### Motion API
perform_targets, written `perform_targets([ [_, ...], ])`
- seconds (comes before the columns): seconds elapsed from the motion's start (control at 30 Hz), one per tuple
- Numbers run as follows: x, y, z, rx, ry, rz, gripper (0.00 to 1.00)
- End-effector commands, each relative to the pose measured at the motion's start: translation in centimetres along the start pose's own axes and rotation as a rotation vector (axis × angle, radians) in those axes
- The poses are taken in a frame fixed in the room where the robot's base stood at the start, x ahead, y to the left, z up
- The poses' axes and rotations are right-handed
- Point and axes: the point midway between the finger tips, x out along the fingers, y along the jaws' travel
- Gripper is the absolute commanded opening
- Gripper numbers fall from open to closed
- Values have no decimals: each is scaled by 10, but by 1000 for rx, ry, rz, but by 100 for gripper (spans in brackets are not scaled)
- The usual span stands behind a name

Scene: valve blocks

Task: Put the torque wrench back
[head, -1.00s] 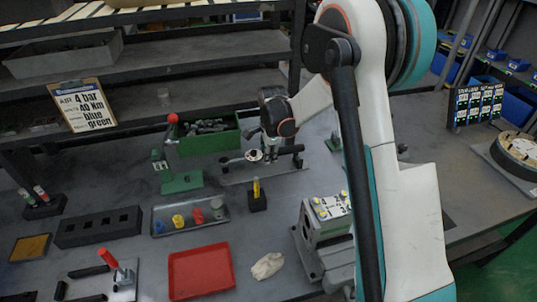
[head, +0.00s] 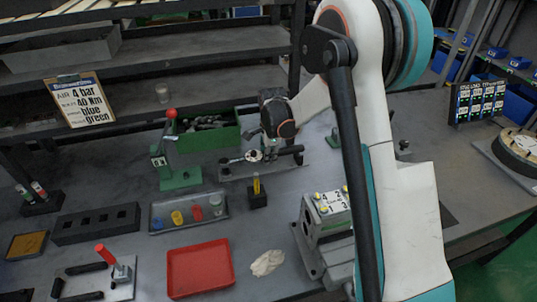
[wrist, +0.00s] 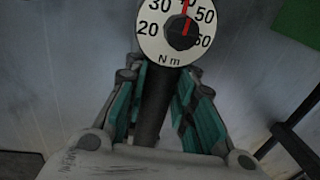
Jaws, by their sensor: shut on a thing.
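The torque wrench has a round white dial (head: 254,155) and a dark bar handle (head: 290,150). My gripper (head: 268,140) points down and is shut on the wrench's dark shaft, beside the dial. In the wrist view, the fingers (wrist: 155,105) close on both sides of the shaft, and the dial (wrist: 170,35) reads about 40 Nm. A flat grey holder plate (head: 240,176) lies beneath the wrench. I cannot tell whether the wrench touches its supports. The fingertips are small and partly hidden in the head view.
A green press with a red knob (head: 180,180) stands close left of the wrench, and a green bin (head: 220,138) is behind. A yellow pen holder (head: 258,198) is in front. The valve block (head: 325,215) stands front right, near my arm. A red tray (head: 200,272) lies at the front.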

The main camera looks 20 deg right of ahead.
Motion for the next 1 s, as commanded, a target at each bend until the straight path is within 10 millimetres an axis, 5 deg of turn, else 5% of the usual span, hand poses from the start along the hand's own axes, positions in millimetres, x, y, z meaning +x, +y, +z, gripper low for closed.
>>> perform_targets([
  [0.73, 18, 2, 0, 0, 0, 0, 0],
  [0.77, 18, 2, 0, 0, 0, 0, 30],
  [0.83, 17, 2, 0, 0, 0, 0, 46],
  [1.0, 17, 2, 0, 0, 0, 0, 47],
])
